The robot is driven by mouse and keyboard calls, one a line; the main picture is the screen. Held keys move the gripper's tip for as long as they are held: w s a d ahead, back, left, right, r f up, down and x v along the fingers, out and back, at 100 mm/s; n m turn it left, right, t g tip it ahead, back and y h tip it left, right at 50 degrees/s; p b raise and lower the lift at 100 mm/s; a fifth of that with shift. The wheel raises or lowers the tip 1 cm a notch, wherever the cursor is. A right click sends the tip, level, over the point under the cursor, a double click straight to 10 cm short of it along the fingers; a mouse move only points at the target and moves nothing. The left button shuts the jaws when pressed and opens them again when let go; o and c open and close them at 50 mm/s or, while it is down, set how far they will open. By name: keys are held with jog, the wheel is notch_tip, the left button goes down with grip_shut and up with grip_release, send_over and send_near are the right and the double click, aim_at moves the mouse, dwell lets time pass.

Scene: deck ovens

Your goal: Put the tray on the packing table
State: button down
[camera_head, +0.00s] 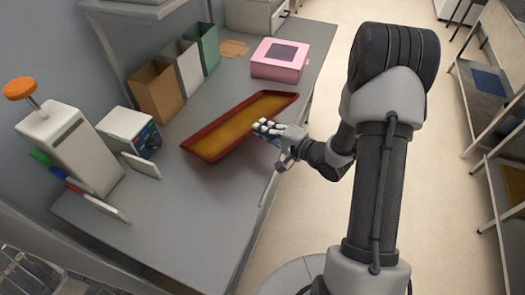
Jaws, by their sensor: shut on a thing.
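The tray (240,121) is long, with a dark red rim and an orange-brown inside. It is over the grey packing table (197,215), running diagonally from lower left to upper right. A shadow falls beneath its near side, and I cannot tell whether it touches the tabletop. My gripper (266,128) is shut on the tray's right long rim, near the middle. The fingertips partly cover that piece of rim.
A pink box (280,59) stands behind the tray. Brown, white and green paper bags (155,92) line the wall side. A grey dispenser (72,147) and a small white box (129,132) stand at left. The table's front left is bare. Shelving (487,95) stands at right across open floor.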

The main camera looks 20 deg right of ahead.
notch_tip(320, 180, down, 10)
jog(key=b, duration=0.2)
jog(key=shift+r+b, duration=0.1)
jog(key=shift+b, duration=0.3)
jog(key=c, duration=1.7)
grip_release()
jog(key=shift+r, duration=0.1)
